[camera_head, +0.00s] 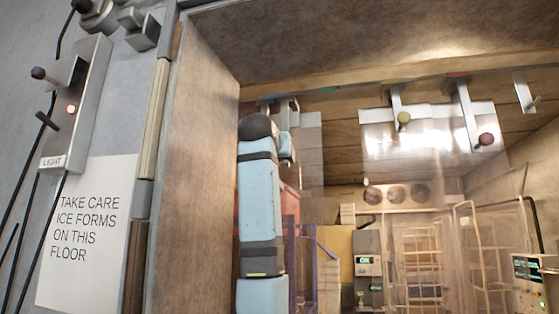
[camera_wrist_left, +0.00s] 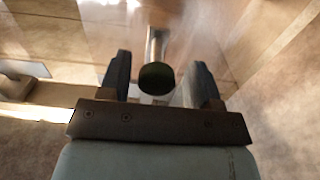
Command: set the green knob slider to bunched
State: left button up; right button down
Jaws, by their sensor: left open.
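The green knob (camera_wrist_left: 157,77), dark and round at the end of a pale metal stem, sits between the two fingers of my left gripper (camera_wrist_left: 160,85) in the left wrist view. The fingers are open, with a gap on each side of the knob. In the head view my left gripper (camera_head: 287,148) is raised at the left side of the doorway, below a metal bracket (camera_head: 290,105). The green knob is hidden there by my gripper and arm. My right gripper is in neither view.
A yellow knob (camera_head: 403,118) and a red knob (camera_head: 486,139) hang from sliders farther right, by clear curtain strips. The brown door frame (camera_head: 195,160) stands close left of my arm. A light switch box (camera_head: 75,105) and floor-ice sign (camera_head: 85,230) are at the left.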

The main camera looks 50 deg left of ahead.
pick_arm(q)
jog(key=b+v, duration=0.3)
jog(key=v, duration=0.9)
jog(key=shift+s+a, duration=0.2)
jog(key=shift+s, duration=0.25)
